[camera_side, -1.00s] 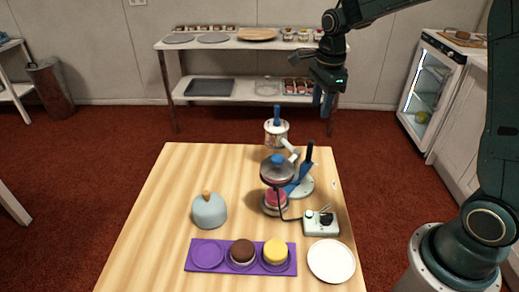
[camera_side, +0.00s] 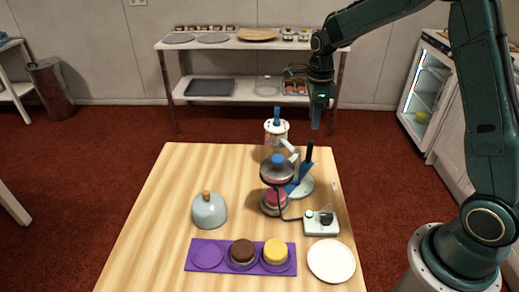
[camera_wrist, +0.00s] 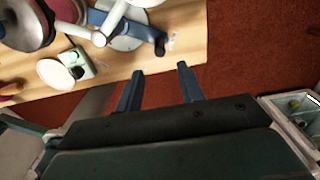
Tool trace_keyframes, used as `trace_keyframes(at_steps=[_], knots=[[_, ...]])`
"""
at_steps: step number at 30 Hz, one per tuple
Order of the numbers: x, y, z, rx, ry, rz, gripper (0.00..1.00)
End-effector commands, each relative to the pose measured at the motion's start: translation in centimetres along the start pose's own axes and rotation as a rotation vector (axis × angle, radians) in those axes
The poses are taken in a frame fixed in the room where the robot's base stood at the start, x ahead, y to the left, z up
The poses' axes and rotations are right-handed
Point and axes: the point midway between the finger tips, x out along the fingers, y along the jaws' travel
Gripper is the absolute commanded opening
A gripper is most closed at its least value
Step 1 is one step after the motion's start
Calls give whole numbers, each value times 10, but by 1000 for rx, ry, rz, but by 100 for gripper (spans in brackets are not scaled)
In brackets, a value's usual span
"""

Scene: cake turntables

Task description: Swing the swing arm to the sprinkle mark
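The swing-arm stand has a round white base (camera_side: 304,188), a blue body (camera_side: 298,186) and a dark upright handle (camera_side: 309,152). A white arm (camera_side: 290,146) reaches up from it towards a white canister with a blue knob (camera_side: 277,126). I cannot make out a sprinkle mark. The base (camera_wrist: 128,40) and white arm (camera_wrist: 115,14) also show at the top of the wrist view. My gripper (camera_side: 316,119) hangs above and beyond the table's far right corner. In the wrist view its fingers (camera_wrist: 160,84) are apart with nothing between them.
A control box (camera_side: 321,224), a white plate (camera_side: 331,261), a purple tray (camera_side: 208,257) with two cakes and a grey-blue dome (camera_side: 209,212) are nearer. The table's left side is clear.

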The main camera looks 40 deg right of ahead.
Motion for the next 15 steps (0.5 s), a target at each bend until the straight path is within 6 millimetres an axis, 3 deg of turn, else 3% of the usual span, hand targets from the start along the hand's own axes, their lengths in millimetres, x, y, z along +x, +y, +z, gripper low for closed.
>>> trace_keyframes(at_steps=[15], knots=[[44,1,0,-1,1,2,38]])
